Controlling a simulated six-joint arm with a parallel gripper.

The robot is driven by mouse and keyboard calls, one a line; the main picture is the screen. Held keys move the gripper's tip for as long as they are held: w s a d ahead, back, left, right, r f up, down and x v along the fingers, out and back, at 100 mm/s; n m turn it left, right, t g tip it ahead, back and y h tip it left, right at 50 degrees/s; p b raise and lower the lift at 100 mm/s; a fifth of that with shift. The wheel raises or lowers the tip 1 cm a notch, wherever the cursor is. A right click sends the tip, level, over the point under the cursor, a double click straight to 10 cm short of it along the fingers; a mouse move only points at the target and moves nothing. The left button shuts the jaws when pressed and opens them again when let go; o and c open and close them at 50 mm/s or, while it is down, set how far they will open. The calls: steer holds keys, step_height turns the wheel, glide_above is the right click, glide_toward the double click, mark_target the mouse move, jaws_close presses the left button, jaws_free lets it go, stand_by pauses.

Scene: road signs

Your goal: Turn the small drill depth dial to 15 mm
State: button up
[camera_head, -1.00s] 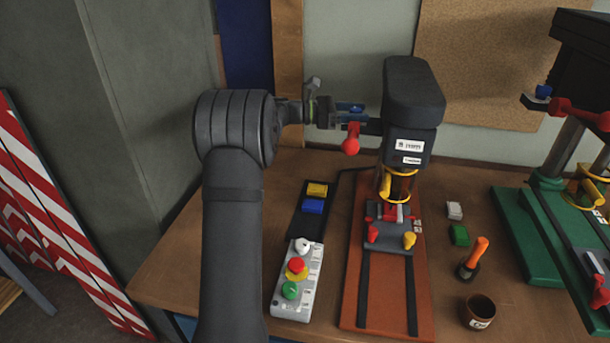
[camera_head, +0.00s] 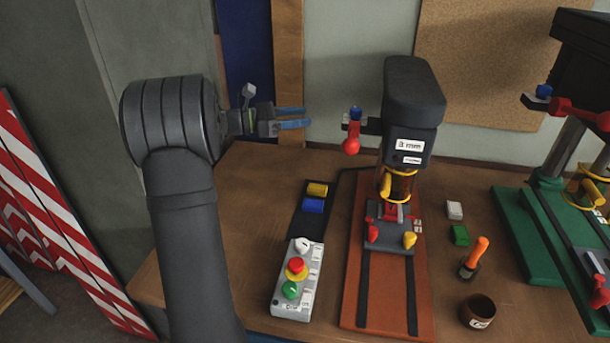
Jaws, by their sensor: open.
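The small drill (camera_head: 413,95) stands on a red-brown base, with a dark head and a yellow ring below it. A blue knob (camera_head: 355,113), which looks like the depth dial, sits on a dark bracket at the left of the head, above a red-ended lever (camera_head: 351,140). A white label (camera_head: 410,145) on the head shows small text that seems to read 3 mm; the digit is hard to make out. My gripper (camera_head: 304,117) is open and empty, to the left of the blue knob and clear of it, fingers pointing right.
A larger green drill (camera_head: 560,200) stands at the right. A grey button box (camera_head: 297,280) is front left of the small drill, with yellow and blue blocks (camera_head: 314,205) behind it.

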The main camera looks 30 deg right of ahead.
steer(key=s+a+m+t+y, duration=0.1)
steer(key=s+a+m+y, duration=0.3)
steer(key=s+m, duration=0.3)
steer(key=s+a+m+t+y, duration=0.2)
steer(key=s+a+m+y, duration=0.2)
steer(key=m, duration=1.2)
steer(key=s+a+m+t+y, duration=0.1)
steer(key=s+a+m+y, duration=0.3)
steer(key=s+m+y, duration=0.3)
steer(key=s+m, duration=0.4)
steer(key=shift+m+t, duration=0.3)
